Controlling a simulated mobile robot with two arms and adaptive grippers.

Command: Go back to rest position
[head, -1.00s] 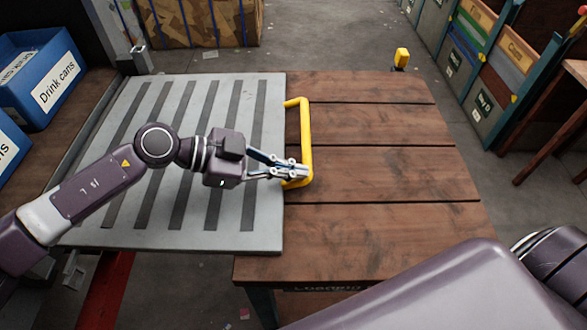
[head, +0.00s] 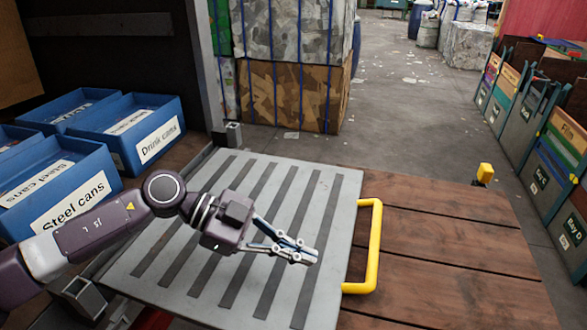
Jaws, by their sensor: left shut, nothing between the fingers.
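My left gripper (head: 306,252) is shut and empty. It is over the grey slotted plate (head: 345,187), to the left of the yellow handle (head: 376,247) and apart from it. The yellow handle stands at the plate's right edge, beside the brown wooden table (head: 450,228). My left arm comes in from the left edge across the plate. My right gripper is not in this view.
Blue bins labelled Steel cans (head: 50,212) and Drink cans (head: 152,152) stand at the left, near my left arm. Bales (head: 290,97) stand behind the plate.

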